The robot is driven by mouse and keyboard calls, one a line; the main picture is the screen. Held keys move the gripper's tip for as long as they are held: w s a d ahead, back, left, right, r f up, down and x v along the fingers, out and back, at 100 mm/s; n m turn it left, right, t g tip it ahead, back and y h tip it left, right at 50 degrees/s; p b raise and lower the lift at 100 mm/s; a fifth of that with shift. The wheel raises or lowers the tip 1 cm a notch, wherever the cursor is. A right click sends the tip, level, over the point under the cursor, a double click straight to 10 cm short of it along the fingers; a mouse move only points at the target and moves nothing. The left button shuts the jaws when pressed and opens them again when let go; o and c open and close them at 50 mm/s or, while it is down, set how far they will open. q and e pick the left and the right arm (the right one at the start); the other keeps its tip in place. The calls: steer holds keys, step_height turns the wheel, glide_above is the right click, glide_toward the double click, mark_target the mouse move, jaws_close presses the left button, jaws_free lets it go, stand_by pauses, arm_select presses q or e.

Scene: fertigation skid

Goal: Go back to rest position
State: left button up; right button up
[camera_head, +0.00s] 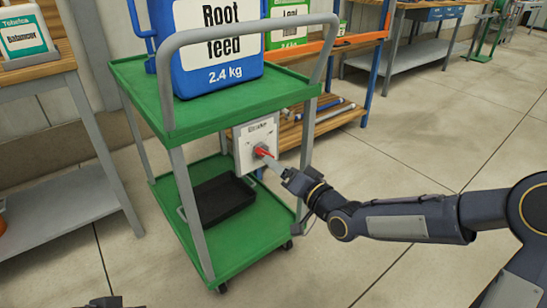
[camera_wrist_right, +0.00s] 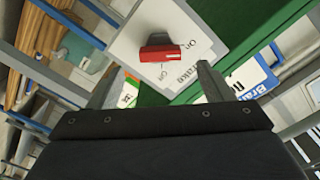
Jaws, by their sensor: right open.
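My right gripper (camera_head: 272,168) is in front of a white brake panel (camera_head: 244,148) on the side of a green cart. A red switch handle (camera_head: 263,152) sits on that panel. In the right wrist view, the open fingers (camera_wrist_right: 158,80) stand apart, and the red handle (camera_wrist_right: 160,53) shows beyond and between them, with no visible grip on it. The labels "On" and "Off" are beside the handle; I cannot tell which one it is set to. A small dark part at the bottom left edge of the head view may be my left gripper (camera_head: 105,301); its jaws are not discernible.
The green cart (camera_head: 128,72) has a grey push rail and carries a blue "Root feed" container (camera_head: 213,50). A black tray (camera_head: 222,199) lies on its lower shelf. A wooden bench (camera_head: 30,68) stands at left, shelving behind. The floor (camera_head: 430,130) at right is open.

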steer(key=shift+v, duration=0.95)
steer(key=s+d+f+g+h, duration=0.2)
steer(key=s+d+g+h, duration=0.45)
steer(key=s+d, duration=0.75)
steer(key=s+d+f+g, duration=0.1)
steer(key=s+f+g, duration=0.15)
steer(key=s, duration=1.45)
step_height(320, 180, up, 37)
steer(key=p, duration=3.8)
steer(key=shift+s, duration=0.3)
